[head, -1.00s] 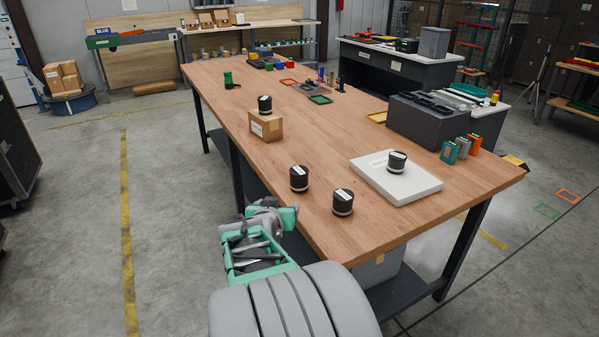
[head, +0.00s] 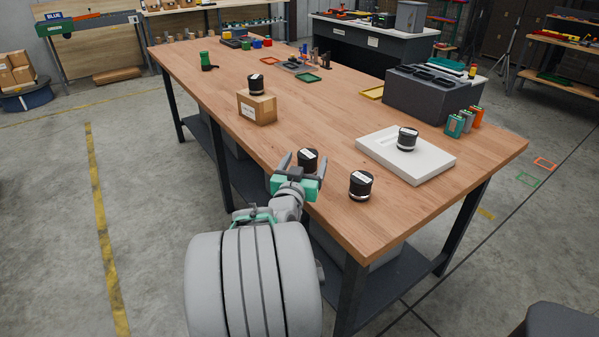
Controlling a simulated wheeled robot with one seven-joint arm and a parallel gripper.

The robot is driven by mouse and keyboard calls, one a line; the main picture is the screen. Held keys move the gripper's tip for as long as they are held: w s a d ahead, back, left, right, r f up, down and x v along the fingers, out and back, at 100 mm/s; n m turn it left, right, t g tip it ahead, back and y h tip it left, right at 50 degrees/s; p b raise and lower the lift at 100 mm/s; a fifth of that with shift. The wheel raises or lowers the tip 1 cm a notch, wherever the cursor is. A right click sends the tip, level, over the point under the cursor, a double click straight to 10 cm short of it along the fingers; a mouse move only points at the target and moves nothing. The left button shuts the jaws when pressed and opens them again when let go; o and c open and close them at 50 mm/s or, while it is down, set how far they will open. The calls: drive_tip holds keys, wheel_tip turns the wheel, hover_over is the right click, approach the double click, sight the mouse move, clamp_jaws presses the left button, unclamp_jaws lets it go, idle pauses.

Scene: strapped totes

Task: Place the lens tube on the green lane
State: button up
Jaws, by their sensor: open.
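Several black cylinders with pale bands, which look like lens tubes, are on the wooden table. One lens tube (head: 308,157) stands by the near left edge, partly hidden by my gripper. Another lens tube (head: 361,186) stands to its right, a third (head: 256,85) on a cardboard box, and one more (head: 407,139) on a white slab. My gripper (head: 303,163) is open, its fingers pointing up at the first tube; I cannot tell whether that tube is between them.
The wooden table (head: 215,98) has clear room in its middle. The cardboard box (head: 257,108) and white slab (head: 385,158) stand on it. A dark grey case (head: 425,98) and small coloured canisters (head: 455,125) are at the right. Floor left of the table is open.

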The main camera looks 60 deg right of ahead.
sight(310, 150)
drive_tip(key=shift+w+f+b, duration=0.25)
drive_tip(key=shift+f+b, duration=0.25)
drive_tip(key=shift+f, duration=0.4)
drive_tip(key=p+x, duration=0.1)
drive_tip(key=x, duration=0.7)
drive_tip(key=shift+r, duration=0.15)
drive_tip(key=shift+a+r, duration=0.1)
clamp_jaws()
